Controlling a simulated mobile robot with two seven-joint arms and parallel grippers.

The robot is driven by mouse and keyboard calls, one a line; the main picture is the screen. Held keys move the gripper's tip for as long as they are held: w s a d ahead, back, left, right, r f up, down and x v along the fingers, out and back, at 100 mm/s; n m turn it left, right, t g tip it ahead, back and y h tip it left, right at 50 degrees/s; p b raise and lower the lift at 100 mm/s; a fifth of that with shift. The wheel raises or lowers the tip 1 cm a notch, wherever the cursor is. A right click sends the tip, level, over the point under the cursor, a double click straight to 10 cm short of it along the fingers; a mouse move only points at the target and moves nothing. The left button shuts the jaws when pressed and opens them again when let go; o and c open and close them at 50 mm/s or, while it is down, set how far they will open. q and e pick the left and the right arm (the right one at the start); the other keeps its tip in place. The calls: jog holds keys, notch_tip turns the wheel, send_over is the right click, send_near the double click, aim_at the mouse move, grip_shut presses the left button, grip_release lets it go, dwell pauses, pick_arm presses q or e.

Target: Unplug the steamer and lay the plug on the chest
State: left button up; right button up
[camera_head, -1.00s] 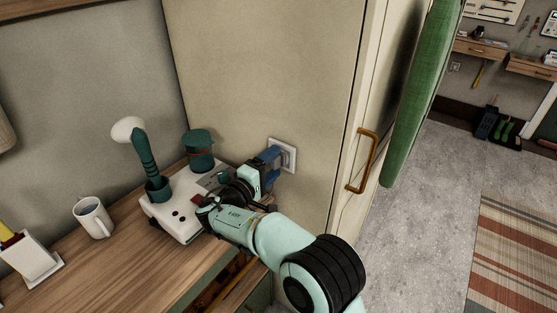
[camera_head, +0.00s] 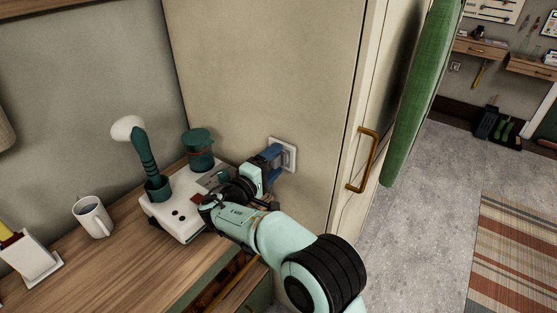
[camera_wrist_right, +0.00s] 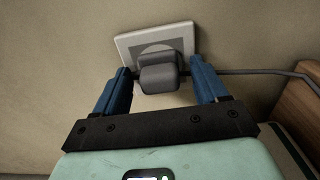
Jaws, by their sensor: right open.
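The steamer (camera_head: 180,207) stands on the wooden chest top (camera_head: 105,268), a white base with a dark green hose and a pale head. A white wall socket (camera_head: 290,152) is on the beige panel to its right; it also shows in the right wrist view (camera_wrist_right: 128,42). The grey plug (camera_wrist_right: 159,77) sits at the socket, its cord (camera_wrist_right: 262,72) running right. My right gripper (camera_head: 276,162) is at the socket. In the right wrist view its blue fingers (camera_wrist_right: 162,80) are open, one on each side of the plug. My left gripper is not in view.
A white mug (camera_head: 92,217) and a white holder (camera_head: 30,259) stand on the chest at left. A dark green canister (camera_head: 199,149) is behind the steamer. A brass handle (camera_head: 362,160) is on the panel's right. Bare wood lies in front of the mug.

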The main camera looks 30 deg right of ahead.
aim_at(272, 164)
dwell(0.8)
grip_shut()
jog(key=shift+b+v, duration=0.55)
jog(key=shift+v, duration=2.45)
